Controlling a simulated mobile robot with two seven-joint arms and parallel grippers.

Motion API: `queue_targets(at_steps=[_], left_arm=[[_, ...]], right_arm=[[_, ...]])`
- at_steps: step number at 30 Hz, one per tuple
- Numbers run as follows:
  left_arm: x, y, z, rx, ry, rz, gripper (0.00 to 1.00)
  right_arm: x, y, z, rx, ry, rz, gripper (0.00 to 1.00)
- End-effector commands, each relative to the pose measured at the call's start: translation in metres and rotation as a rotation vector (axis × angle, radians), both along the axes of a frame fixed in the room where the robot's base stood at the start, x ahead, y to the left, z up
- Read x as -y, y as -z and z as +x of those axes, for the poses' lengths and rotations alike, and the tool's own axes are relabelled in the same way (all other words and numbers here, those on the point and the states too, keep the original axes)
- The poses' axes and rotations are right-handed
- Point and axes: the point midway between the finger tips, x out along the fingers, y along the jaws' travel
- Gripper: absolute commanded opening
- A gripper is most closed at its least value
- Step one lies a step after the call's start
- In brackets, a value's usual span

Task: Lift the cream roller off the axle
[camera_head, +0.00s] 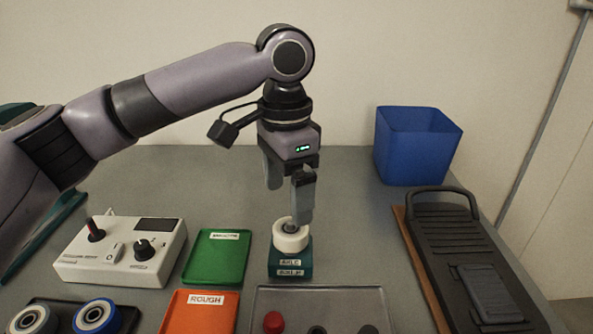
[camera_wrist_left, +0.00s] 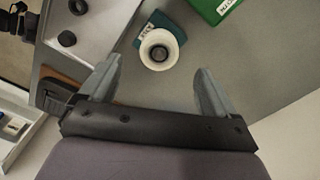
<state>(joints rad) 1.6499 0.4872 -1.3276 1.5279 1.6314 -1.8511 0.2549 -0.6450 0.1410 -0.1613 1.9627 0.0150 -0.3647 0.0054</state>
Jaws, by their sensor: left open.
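The cream roller (camera_head: 291,238) sits on a dark green axle block (camera_head: 290,266) with a white label. In the left wrist view the cream roller (camera_wrist_left: 159,50) shows from above, with the dark axle end in its centre. My left gripper (camera_head: 290,205) is above the roller and pointing down. In the left wrist view its two fingers (camera_wrist_left: 155,92) are spread wide and empty, with the roller ahead of them and apart from them. My right gripper does not show.
A green tray (camera_head: 216,257) and an orange tray (camera_head: 202,312) lie left of the block. A white control box (camera_head: 122,254) and wheels (camera_head: 97,316) are further left. A grey tray (camera_head: 330,296) is in front. A blue bin (camera_head: 415,147) and a black device (camera_head: 462,255) stand right.

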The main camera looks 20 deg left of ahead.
Motion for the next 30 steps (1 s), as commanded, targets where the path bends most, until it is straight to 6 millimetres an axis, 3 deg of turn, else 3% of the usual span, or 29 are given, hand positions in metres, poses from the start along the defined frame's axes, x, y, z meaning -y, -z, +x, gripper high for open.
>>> queue_targets(at_steps=[15,27,28,30], left_arm=[[-0.001,0.061,-0.001,-0.001,-0.001,0.003,0.90],[-0.001,0.071,-0.001,-0.001,0.000,0.002,0.90],[-0.001,0.071,-0.001,-0.001,0.000,0.002,0.87],[-0.001,0.070,-0.001,-0.001,0.000,0.002,0.64]], right_arm=[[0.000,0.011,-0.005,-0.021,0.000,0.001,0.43],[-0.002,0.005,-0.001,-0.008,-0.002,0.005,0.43],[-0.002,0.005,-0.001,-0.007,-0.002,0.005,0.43],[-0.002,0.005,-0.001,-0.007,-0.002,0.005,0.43]])
